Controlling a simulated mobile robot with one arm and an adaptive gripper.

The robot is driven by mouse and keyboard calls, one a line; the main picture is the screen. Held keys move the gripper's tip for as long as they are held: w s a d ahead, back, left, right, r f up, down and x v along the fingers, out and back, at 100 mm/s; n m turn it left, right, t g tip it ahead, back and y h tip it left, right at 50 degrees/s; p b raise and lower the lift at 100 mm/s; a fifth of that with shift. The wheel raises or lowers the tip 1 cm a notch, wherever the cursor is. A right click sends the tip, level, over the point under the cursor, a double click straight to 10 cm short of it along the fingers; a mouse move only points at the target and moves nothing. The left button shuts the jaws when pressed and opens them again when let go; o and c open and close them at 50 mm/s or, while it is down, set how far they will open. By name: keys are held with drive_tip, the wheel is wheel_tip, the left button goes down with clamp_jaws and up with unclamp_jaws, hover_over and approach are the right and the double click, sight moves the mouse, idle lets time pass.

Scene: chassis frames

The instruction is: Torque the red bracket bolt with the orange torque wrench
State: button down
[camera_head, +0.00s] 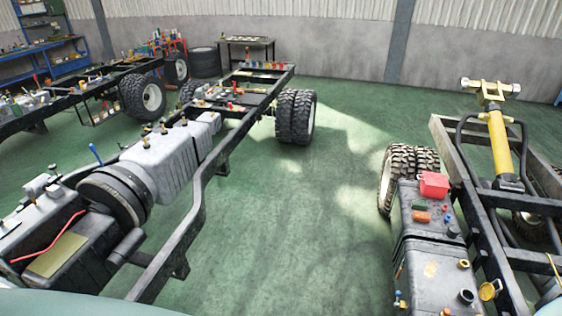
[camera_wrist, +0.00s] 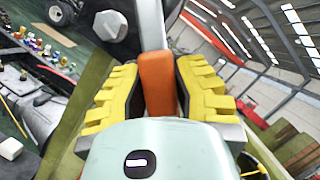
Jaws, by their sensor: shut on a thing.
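In the wrist view my gripper (camera_wrist: 158,92) has yellow padded fingers on both sides of an orange handle. It is shut on this orange torque wrench (camera_wrist: 158,72), whose grey shaft runs up out of the picture. The wrench's far end is out of view. My gripper and the wrench do not show in the head view. Several small red parts stand on the left-hand chassis in the head view, one of them a red piece (camera_head: 231,105) on its rail. They are too small to tell which is the red bracket bolt.
A long black chassis frame (camera_head: 196,215) with tanks and wheels runs along the left. Another chassis (camera_head: 540,262) stands at the right, with a red box (camera_head: 434,185) on its tank. Green floor (camera_head: 300,220) lies clear between them. A table (camera_head: 247,40) stands at the back wall.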

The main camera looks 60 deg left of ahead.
drive_tip(key=r+n, duration=0.1)
drive_tip(key=s+d+r+n+y, duration=0.1)
drive_tip(key=n, duration=0.1)
drive_tip(key=shift+s+d+r+p, duration=0.1)
drive_tip(key=shift+s+r+p, duration=0.15)
drive_tip(key=shift+p, duration=0.05)
drive_tip(key=shift+d+n, duration=0.15)
drive_tip(key=shift+n, duration=0.15)
drive_tip(key=shift+w+d, duration=0.2)
drive_tip(key=shift+w, duration=0.05)
drive_tip(key=shift+a, duration=0.1)
drive_tip(key=shift+b, duration=0.3)
idle(0.4)
drive_tip(key=shift+w+d, duration=0.3)
idle(1.1)
drive_tip(key=shift+w+d+b, duration=0.3)
drive_tip(key=shift+d+b, duration=0.15)
idle(0.9)
idle(0.4)
